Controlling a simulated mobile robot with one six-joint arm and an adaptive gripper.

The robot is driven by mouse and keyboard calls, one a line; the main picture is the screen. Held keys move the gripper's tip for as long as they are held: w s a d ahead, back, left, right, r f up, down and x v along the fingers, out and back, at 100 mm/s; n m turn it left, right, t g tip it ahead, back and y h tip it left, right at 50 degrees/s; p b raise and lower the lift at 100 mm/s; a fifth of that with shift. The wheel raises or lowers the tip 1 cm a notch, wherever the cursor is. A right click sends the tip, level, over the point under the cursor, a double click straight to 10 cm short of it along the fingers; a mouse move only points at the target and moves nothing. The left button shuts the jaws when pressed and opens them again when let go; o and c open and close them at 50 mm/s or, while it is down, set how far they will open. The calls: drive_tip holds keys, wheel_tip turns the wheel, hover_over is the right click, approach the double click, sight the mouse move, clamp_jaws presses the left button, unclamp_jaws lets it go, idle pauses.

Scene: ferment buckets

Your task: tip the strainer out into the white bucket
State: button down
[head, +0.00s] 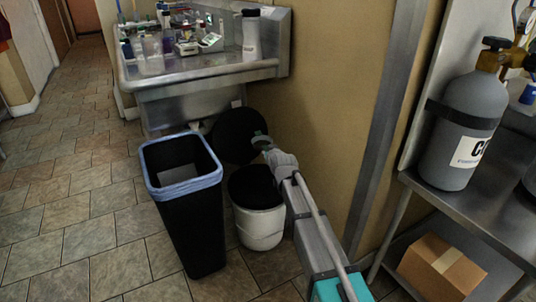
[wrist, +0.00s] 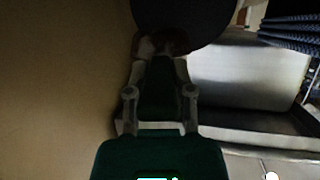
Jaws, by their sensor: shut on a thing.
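My gripper (head: 262,143) is shut on the edge of a dark round thing, apparently the strainer (head: 236,136), which is tilted up with its broad round face towards the head camera. Its dark underside or side shows at the top of the wrist view (wrist: 185,12), beyond my gripper (wrist: 162,46). The white bucket (head: 262,229) stands upright on the floor, below and slightly right of the strainer. Its top shows as a black oval; I cannot tell whether that is a lid or a dark inside. Any contents of the strainer cannot be made out.
A tall black bin (head: 188,228) with a pale blue liner stands left of the bucket. A steel sink (head: 205,75) with bottles is behind. The tan wall (head: 330,90) is close on the right. A steel table (head: 475,208) bears a grey gas cylinder (head: 462,125). Tiled floor is clear at left.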

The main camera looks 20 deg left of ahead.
drive_tip(key=shift+a, duration=0.1)
drive_tip(key=shift+s+a+f+n+t+h+b, duration=0.1)
drive_tip(key=shift+n+t+h+b, duration=0.1)
drive_tip(key=shift+n+t+h, duration=0.35)
drive_tip(key=shift+s+a+f+n+t+h+b, duration=0.15)
drive_tip(key=shift+n+h+b, duration=0.1)
drive_tip(key=shift+n, duration=0.6)
drive_tip(key=shift+a+f+n+t+y+b, duration=0.1)
drive_tip(key=shift+f+n+t+y+b, duration=0.3)
drive_tip(key=shift+n+t+b, duration=1.8)
drive_tip(key=shift+f+n+t+y+b, duration=0.2)
drive_tip(key=shift+f+n+t+b, duration=0.25)
drive_tip(key=shift+n+b, duration=3.6)
drive_tip(key=shift+a+f+n+t+y+b, duration=0.1)
drive_tip(key=shift+f+n+t+y+b, duration=0.75)
drive_tip(key=shift+n, duration=4)
drive_tip(key=shift+r+t+h+b, duration=0.3)
drive_tip(key=shift+t+h+b, duration=0.15)
drive_tip(key=shift+h, duration=0.1)
drive_tip(key=shift+d+r, duration=0.1)
wheel_tip(320, 180, up, 18)
drive_tip(key=p, duration=1.8)
